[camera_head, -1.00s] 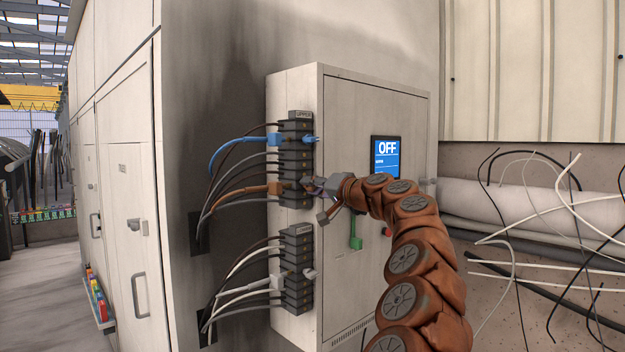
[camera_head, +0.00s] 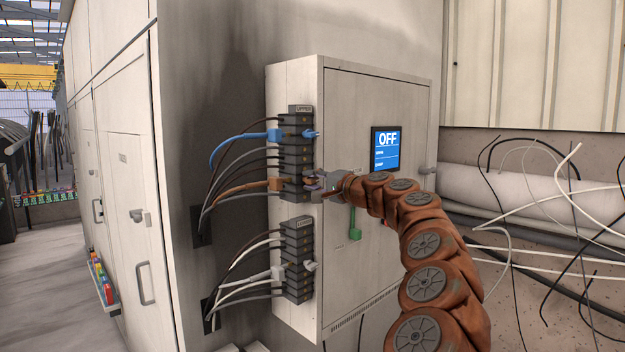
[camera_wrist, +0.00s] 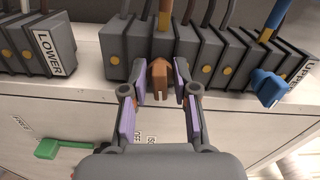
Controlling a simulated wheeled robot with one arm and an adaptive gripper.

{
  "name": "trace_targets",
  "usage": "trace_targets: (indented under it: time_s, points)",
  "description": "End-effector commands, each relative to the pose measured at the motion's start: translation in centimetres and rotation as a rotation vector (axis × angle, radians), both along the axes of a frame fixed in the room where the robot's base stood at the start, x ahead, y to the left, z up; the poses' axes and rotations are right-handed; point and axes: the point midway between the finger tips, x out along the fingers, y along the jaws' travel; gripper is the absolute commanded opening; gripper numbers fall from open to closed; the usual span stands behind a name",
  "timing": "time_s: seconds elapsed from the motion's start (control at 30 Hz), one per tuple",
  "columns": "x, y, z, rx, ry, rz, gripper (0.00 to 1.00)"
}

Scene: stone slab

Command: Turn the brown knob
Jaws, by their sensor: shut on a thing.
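The brown knob (camera_wrist: 160,77) sticks out of a dark grey block in the upper row and shows in the wrist view between my two purple-padded fingers. My gripper (camera_wrist: 161,84) is shut on it, one finger on each side. In the head view my gripper (camera_head: 314,186) is at the front of the upper block row (camera_head: 295,154), level with the brown cable (camera_head: 240,188). It hides most of the knob there. The knob points out towards my palm in the wrist view.
A blue knob (camera_wrist: 269,87) stands to the right in the wrist view. A green handle (camera_wrist: 62,149) is on the cabinet face, lower left. The cabinet (camera_head: 350,105) has a blue screen reading OFF (camera_head: 386,149). The lower block row (camera_head: 297,262) is below my gripper.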

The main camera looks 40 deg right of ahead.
Motion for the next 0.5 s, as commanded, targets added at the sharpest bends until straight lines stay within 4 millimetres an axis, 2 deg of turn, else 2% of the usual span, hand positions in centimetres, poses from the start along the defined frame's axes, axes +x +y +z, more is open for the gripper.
trace_targets:
  time_s: [0.37,0.4,0.5]
  points:
    - [0.03,0.03,-0.01,0.003,0.0,0.0,0.0]
    - [0.03,0.03,-0.01,0.003,0.0,0.0,0.31]
    - [0.02,0.01,-0.01,0.002,0.0,0.0,0.39]
